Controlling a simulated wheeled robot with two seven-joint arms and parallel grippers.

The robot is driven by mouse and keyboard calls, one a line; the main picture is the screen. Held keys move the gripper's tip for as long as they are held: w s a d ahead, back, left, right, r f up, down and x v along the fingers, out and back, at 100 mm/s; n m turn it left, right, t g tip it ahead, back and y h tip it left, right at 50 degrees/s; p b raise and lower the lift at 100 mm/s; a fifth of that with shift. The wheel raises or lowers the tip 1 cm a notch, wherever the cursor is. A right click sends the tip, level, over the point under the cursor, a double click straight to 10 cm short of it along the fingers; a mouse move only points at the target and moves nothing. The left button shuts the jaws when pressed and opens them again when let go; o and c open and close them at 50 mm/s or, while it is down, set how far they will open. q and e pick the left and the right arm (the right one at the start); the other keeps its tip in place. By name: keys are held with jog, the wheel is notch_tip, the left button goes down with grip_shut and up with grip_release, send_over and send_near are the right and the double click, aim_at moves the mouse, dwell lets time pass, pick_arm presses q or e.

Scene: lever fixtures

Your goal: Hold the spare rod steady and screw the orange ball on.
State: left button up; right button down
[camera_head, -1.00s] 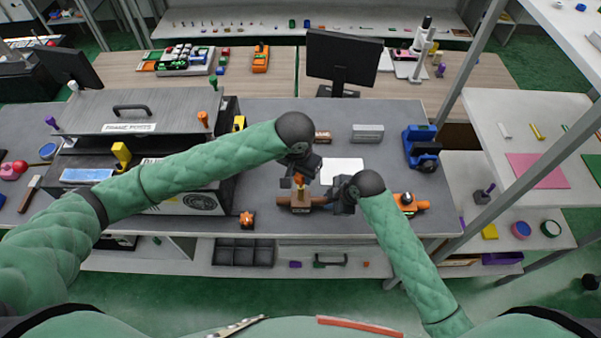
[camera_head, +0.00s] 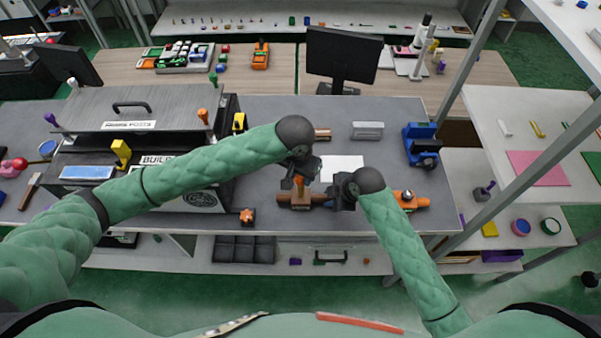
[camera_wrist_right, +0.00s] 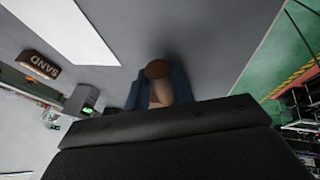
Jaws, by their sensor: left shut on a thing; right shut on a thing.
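My left gripper (camera_head: 301,172) is above a brown block (camera_head: 298,201) near the table's front edge. It is shut on an upright orange piece (camera_head: 299,182), probably the orange ball; the hand partly hides its shape. My right gripper (camera_head: 342,190) comes in from the right beside the block. In the right wrist view, its dark blue fingers (camera_wrist_right: 158,97) are shut around a brown cylindrical piece (camera_wrist_right: 158,70), which looks like the spare rod. Where the orange piece meets what is below it is too small to tell.
An orange tool (camera_head: 411,201) lies right of my right gripper. An orange knob-like piece (camera_head: 247,216) sits at the front edge. A white sheet (camera_head: 343,168) and grey block (camera_head: 367,131) lie behind; a grey machine (camera_head: 145,150) stands left, a blue device (camera_head: 421,145) right.

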aim_at(298, 182)
pick_arm(q)
jog(key=shift+f, duration=0.15)
jog(key=o, duration=1.1)
notch_tip(298, 182, up, 12)
jog(key=s, duration=0.1)
jog(key=shift+a, duration=0.4)
jog(key=shift+s, duration=0.1)
